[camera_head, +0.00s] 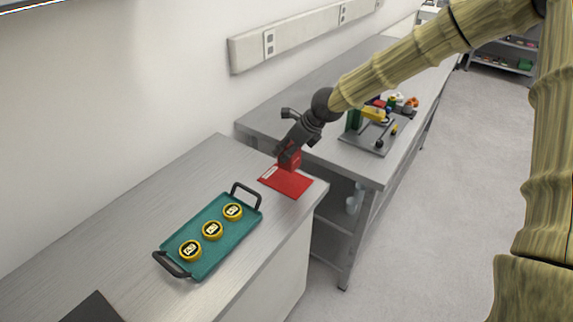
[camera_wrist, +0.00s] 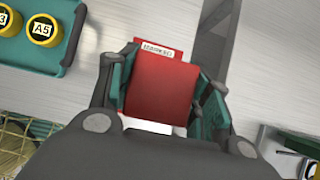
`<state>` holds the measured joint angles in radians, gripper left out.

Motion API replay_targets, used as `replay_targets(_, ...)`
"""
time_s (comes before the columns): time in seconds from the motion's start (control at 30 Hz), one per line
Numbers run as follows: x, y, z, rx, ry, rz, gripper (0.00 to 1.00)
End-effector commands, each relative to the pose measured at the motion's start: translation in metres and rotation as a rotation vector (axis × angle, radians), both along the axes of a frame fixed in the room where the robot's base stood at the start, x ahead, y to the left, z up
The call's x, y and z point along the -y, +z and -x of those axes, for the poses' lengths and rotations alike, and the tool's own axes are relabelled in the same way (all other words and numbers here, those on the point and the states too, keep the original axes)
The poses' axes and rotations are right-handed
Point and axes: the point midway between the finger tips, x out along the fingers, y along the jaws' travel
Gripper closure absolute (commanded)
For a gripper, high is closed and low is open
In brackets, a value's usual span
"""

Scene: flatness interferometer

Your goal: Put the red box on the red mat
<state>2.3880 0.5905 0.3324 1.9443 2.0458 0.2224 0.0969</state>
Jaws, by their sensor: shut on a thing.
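The red box (camera_head: 291,161) is between the fingers of my gripper (camera_head: 288,154), which is shut on it. The box is over the far part of the flat red mat (camera_head: 287,182), and I cannot tell whether it touches the mat. The mat lies near the far right corner of the near counter and has a white label on its left edge. In the wrist view the red box (camera_wrist: 162,88) fills the space between the two fingers (camera_wrist: 160,105). It hides most of the mat, whose labelled edge (camera_wrist: 160,44) shows above it.
A teal tray (camera_head: 232,237) with black handles and yellow round pieces stands on the near counter (camera_head: 115,210), left of the mat. A second bench (camera_head: 330,80) beyond holds a grey plate (camera_head: 365,138) with several parts. The counter's edge is close to the mat's right side.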

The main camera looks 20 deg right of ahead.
Motion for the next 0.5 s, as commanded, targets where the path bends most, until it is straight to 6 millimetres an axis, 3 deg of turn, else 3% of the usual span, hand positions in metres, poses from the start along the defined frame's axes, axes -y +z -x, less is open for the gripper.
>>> replay_targets(0.5, 0.001, -0.057, -0.007, -0.01, -0.003, 0.001, 0.79)
